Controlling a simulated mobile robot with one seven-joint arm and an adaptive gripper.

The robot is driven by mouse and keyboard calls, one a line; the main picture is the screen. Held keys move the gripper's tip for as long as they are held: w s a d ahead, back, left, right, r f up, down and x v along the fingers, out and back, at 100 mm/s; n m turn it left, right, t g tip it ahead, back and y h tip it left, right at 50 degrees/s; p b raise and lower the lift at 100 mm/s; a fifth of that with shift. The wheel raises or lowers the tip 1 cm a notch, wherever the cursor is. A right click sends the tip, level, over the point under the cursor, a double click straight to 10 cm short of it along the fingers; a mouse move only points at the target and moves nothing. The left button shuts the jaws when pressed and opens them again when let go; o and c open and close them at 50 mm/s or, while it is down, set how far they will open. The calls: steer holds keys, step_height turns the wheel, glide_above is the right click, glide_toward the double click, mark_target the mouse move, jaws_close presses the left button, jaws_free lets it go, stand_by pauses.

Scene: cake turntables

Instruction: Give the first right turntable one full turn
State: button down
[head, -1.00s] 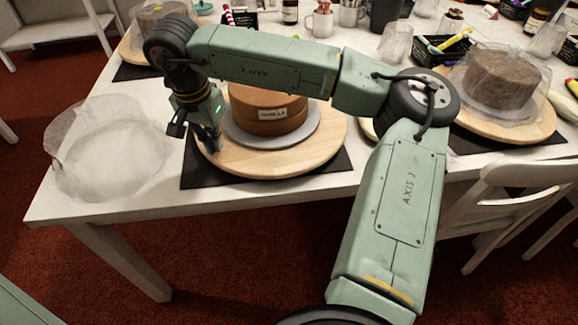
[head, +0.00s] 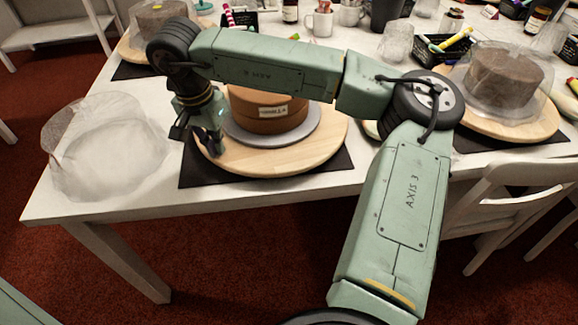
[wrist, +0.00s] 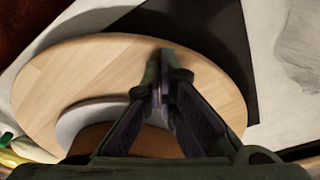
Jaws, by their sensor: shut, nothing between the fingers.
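A round wooden turntable (head: 285,163) stands on a dark mat near the table's front edge. It bears a brown cake (head: 268,97) with a "VANILLA" label, on a grey round board (head: 310,128). My gripper (head: 212,150) points down at the turntable's left rim, left of the cake. In the wrist view the turntable (wrist: 85,75) fills the middle, and my gripper (wrist: 163,58) is shut and empty over its wood near the rim. Whether the fingertips touch the wood is unclear. My arm hides the far part of the cake and turntable.
A clear cover (head: 105,150) stands at the table's left corner. A covered dark cake (head: 500,80) stands on another turntable (head: 515,128) at right; a third turntable (head: 132,52) is back left. Cups and jars crowd the back. A white chair (head: 520,185) stands at right front.

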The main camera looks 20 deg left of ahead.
mark_target(300, 161)
steer(key=d, duration=0.2)
steer(key=d+b, duration=0.1)
steer(key=d, duration=0.3)
steer(key=shift+s, duration=0.3)
steer(key=shift+a, duration=0.1)
steer(key=shift+w+d+b, duration=0.25)
steer(key=shift+d+b, duration=0.05)
steer(key=shift+d, duration=0.75)
steer(key=shift+w+d+b, duration=0.3)
steer(key=shift+d+b, duration=0.05)
steer(key=shift+d, duration=0.65)
steer(key=shift+w+d+b, duration=0.25)
steer(key=shift+d+b, duration=0.05)
steer(key=shift+d, duration=0.75)
steer(key=w+d, duration=0.2)
steer(key=d, duration=0.1)
steer(key=w+d+b, duration=0.1)
steer(key=d, duration=0.1)
steer(key=shift+w, duration=0.3)
steer(key=shift+r, duration=0.1)
